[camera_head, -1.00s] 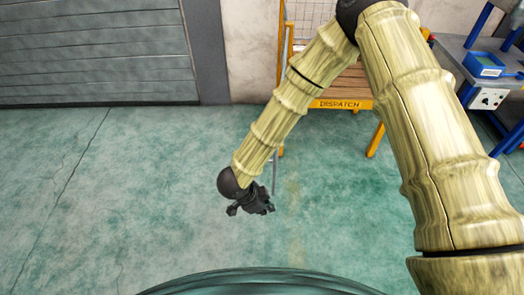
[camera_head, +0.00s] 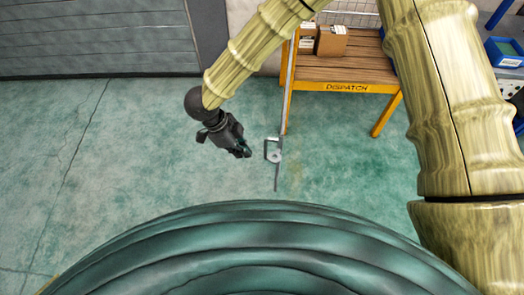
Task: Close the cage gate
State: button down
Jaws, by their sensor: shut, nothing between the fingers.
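What looks like the cage gate (camera_head: 289,85) shows nearly edge-on as a thin grey upright, left of the dispatch bench. A grey metal handle or latch plate (camera_head: 274,152) stands out near its lower end in the picture. My gripper (camera_head: 243,151) is shut and empty. It is to the left of the handle, with a small gap of floor showing between them. Its fingertips point right and down in the picture. The cage frame and the gate's hinge side are mostly hidden behind my arm or outside the picture.
A blue bin (camera_head: 504,52) is at the far right. A grey shutter (camera_head: 95,35) is at the back left. The green floor on the left is clear.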

jog(key=d+f+p, duration=0.3)
jog(key=d+f, duration=0.4)
jog(key=f, duration=0.2)
jog(key=shift+s+d, duration=0.25)
jog(key=shift+s, duration=0.1)
jog(key=shift+f, duration=0.1)
jog(key=shift+d, duration=0.1)
